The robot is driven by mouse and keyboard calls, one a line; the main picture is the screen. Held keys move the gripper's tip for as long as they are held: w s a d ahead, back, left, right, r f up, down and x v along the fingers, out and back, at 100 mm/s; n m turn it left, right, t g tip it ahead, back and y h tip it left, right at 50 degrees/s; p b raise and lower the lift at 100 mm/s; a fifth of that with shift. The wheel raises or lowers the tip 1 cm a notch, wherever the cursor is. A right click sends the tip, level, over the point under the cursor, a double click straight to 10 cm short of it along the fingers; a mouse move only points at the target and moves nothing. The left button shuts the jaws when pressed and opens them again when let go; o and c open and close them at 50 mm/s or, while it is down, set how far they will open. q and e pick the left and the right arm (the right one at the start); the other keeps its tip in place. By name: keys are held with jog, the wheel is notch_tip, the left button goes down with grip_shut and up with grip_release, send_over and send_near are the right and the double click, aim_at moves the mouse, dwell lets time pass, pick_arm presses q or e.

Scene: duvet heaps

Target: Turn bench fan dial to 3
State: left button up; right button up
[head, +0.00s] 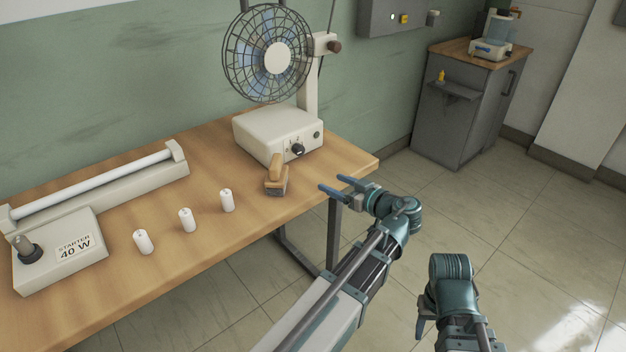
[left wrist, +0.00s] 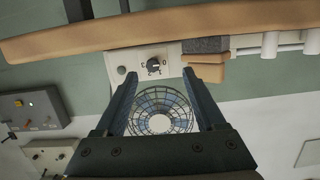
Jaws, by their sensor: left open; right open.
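The bench fan (head: 282,122) stands on the wooden table, its round wire cage above a cream base. Its black dial (head: 297,150) is on the front of the base, with a small round knob to its right. In the left wrist view, which is upside down, the dial (left wrist: 153,65) shows between and beyond the fingers; its marks are too small to read. My left gripper (head: 335,187) is open and empty, off the table's front edge, right of and below the dial, apart from it. My right gripper (head: 423,318) is open, low over the floor, its fingers partly hidden.
A wood-and-grey brush-like block (head: 276,180) lies just in front of the fan base. Several white cylinders (head: 186,220) and a tube lamp fixture marked STARTER 40 W (head: 60,250) are further left on the table (head: 330,150). A grey cabinet (head: 460,110) stands back right.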

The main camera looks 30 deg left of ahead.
pick_arm(q)
jog(key=w+n+y+b, duration=0.2)
jog(key=t, duration=0.1)
send_near(302, 152)
jog(key=shift+n, duration=0.3)
jog(key=x, duration=0.7)
jog(key=shift+a+b, duration=0.35)
jog(key=shift+a, duration=0.05)
pick_arm(e)
jog(key=f, duration=0.2)
jog(key=d+f, duration=0.1)
jog(key=f, duration=0.1)
jog(key=shift+w+f, duration=0.15)
jog(key=shift+f, duration=0.05)
pick_arm(q)
grip_shut()
